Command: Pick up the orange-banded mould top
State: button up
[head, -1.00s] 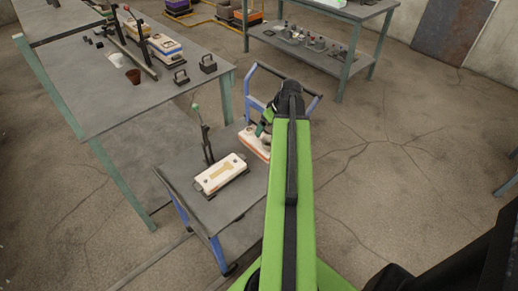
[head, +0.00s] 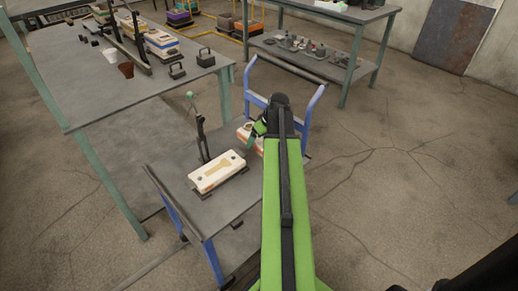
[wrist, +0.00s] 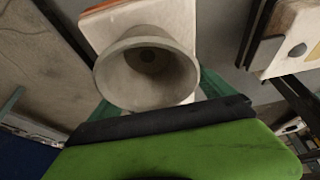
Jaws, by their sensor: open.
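The orange-banded mould top (head: 243,131) is a pale block on the blue-framed cart, partly hidden behind my arm. In the wrist view the mould top (wrist: 105,28) shows a round grey pouring cup (wrist: 147,68) on its upper face and a thin orange edge. My gripper (wrist: 160,95) is open, its green fingers showing at both sides of the cup; contact cannot be told. In the head view my gripper (head: 259,128) is at the mould top, mostly hidden by the arm. The mould half with a spanner-shaped cavity (head: 217,172) lies nearer on the cart.
The cart (head: 178,168) has a blue handle (head: 312,98) at its far end. A long table (head: 95,95) with moulds and weights is at the left. The floor right is clear.

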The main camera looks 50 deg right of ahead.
jog(key=c, duration=1.8)
jog(key=shift+r+p, duration=0.1)
jog(key=shift+p, duration=0.2)
jog(key=shift+c, duration=0.2)
notch_tip(320, 180, up, 18)
jog(key=p, duration=1.8)
